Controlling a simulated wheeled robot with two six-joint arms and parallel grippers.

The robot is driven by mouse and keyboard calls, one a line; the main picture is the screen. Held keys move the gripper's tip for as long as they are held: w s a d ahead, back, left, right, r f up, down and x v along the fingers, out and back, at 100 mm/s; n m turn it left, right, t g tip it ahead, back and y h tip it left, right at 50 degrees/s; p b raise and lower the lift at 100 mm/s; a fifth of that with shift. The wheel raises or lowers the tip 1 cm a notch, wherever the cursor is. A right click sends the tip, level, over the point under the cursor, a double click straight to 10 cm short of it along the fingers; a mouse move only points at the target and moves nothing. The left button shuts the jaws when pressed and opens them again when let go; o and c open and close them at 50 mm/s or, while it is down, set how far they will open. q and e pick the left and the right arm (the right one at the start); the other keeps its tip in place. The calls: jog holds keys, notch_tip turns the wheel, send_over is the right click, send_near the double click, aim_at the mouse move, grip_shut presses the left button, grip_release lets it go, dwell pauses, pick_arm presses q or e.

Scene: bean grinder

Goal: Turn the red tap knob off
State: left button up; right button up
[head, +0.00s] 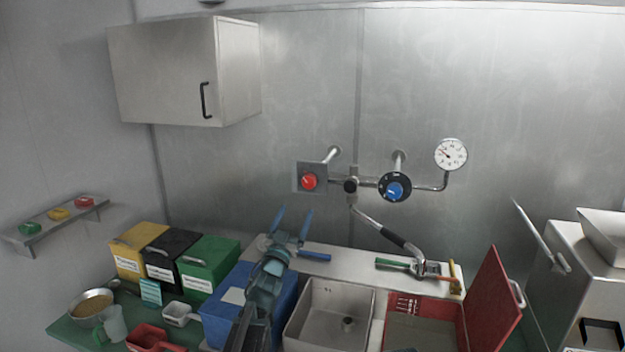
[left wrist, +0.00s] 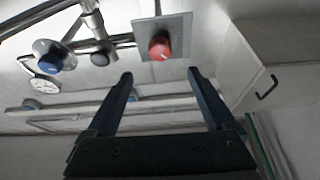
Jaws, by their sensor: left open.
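The red tap knob (head: 309,181) sits on a square grey plate on the back wall, left of the blue knob (head: 396,191). My left gripper (head: 292,222) is open and empty, below and a little left of the red knob, apart from it. In the left wrist view the red knob (left wrist: 159,47) lies beyond the two spread fingertips (left wrist: 160,78), between them in the picture. A pale mark shows on the knob's face. My right gripper is in neither view.
A pressure gauge (head: 451,154) and pipes join the knobs. Below are a sink (head: 329,310), a blue bin (head: 222,318), a green box (head: 208,262) and a red open case (head: 492,300). A wall cabinet (head: 168,72) hangs upper left. The wall around the red knob is clear.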

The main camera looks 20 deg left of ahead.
aim_at(308, 184)
pick_arm(q)
jog(key=p+x, duration=0.5)
jog(key=x, duration=0.9)
jog(key=shift+a, duration=0.1)
jog(key=shift+s, duration=0.1)
jog(key=c, duration=1.4)
